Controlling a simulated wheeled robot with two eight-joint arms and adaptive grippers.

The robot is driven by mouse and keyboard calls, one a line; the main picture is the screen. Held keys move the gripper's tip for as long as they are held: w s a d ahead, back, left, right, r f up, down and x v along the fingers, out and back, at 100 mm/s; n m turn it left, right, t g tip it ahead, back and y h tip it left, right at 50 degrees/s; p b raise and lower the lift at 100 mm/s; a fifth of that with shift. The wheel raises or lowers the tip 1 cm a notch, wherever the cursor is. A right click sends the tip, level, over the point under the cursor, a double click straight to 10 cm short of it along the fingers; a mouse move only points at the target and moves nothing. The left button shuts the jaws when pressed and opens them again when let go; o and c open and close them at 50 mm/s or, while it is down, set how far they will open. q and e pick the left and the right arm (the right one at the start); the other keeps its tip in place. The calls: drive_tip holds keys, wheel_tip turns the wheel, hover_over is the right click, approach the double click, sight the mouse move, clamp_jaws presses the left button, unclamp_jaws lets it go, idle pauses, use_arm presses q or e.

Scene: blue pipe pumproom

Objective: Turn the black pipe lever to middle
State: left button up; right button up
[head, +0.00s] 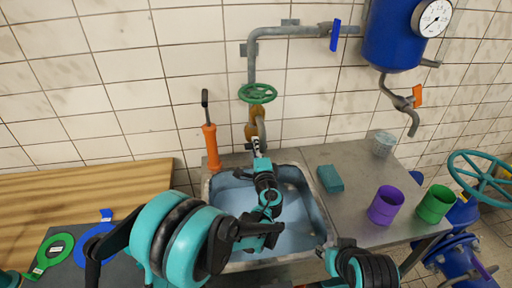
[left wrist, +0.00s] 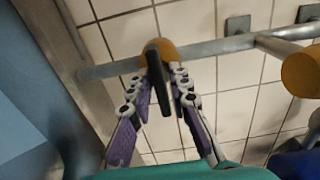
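The black pipe lever (left wrist: 158,78) shows in the left wrist view, a flat dark bar in front of a yellow-brown valve body (left wrist: 166,50) on a grey pipe. My left gripper (left wrist: 162,82) has its two purple-padded fingers on either side of the lever, with a narrow gap between the tips; I cannot tell whether either finger touches it. In the head view my left gripper (head: 256,146) reaches over the sink to the brass-coloured pipe fitting (head: 252,130) at the wall. There the lever is hidden by the gripper. My right gripper is not in view.
A green handwheel (head: 258,93) sits just above the fitting. The sink (head: 305,205) lies below my left arm. An orange pump (head: 210,146) stands at left. A teal block (head: 330,179), purple cup (head: 386,206), green cup (head: 436,204) and metal cup (head: 382,144) stand at right.

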use_arm(q)
clamp_jaws()
drive_tip(key=m, duration=0.8)
drive_tip(key=shift+m, duration=0.3)
idle(0.3)
drive_tip(key=o, duration=0.6)
unclamp_jaws()
